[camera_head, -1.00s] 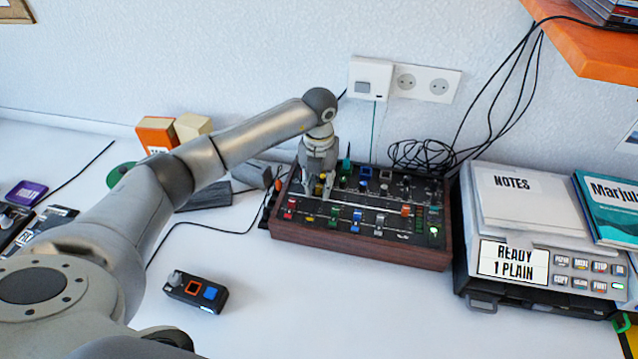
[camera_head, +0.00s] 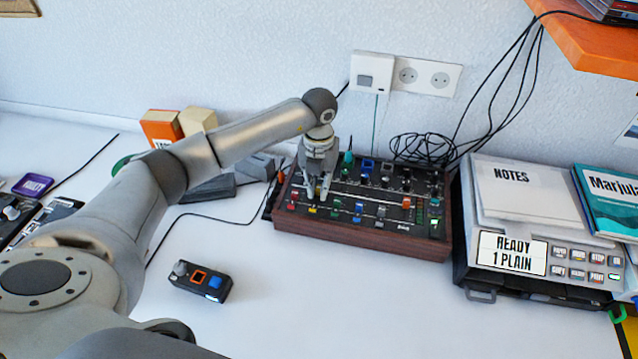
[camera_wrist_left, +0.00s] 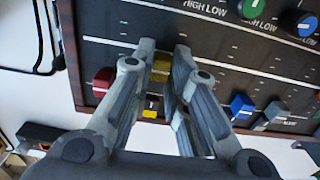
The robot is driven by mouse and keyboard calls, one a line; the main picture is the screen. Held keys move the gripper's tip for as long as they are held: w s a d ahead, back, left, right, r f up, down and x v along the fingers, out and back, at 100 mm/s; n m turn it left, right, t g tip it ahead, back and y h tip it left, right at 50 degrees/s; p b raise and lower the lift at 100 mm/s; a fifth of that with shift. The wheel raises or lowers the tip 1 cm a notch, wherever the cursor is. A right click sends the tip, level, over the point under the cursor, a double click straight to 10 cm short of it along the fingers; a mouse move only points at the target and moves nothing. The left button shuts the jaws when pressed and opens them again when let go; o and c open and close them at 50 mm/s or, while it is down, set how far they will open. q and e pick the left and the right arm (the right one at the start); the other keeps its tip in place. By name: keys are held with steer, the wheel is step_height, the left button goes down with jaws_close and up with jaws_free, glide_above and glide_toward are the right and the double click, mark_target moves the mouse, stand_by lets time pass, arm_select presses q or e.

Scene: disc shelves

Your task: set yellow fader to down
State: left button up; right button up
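The mixer (camera_head: 360,232) is a dark panel with wooden sides at the back of the desk. The yellow fader's cap (camera_wrist_left: 160,68) shows in the left wrist view between the fingertips of my left gripper (camera_wrist_left: 164,50). The cap fills most of the gap between them. A smaller yellow piece (camera_wrist_left: 150,108) lies below it in the same column; it also shows in the head view (camera_head: 312,210). In the head view my left gripper (camera_head: 318,194) points down at the mixer's left part and mostly hides the cap. My right gripper is not in view.
A red fader (camera_wrist_left: 103,80) sits close left of the fingers, and a blue fader (camera_wrist_left: 242,105) is to their right. Green and blue knobs stand further up. A small control box (camera_head: 200,281) lies in front on open desk. The printer (camera_head: 540,255) stands right of the mixer.

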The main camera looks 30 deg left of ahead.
mark_target(318, 188)
arm_select(q)
steer(key=shift+o, duration=1.8)
steer(key=shift+s, duration=0.1)
step_height(318, 188, up, 12)
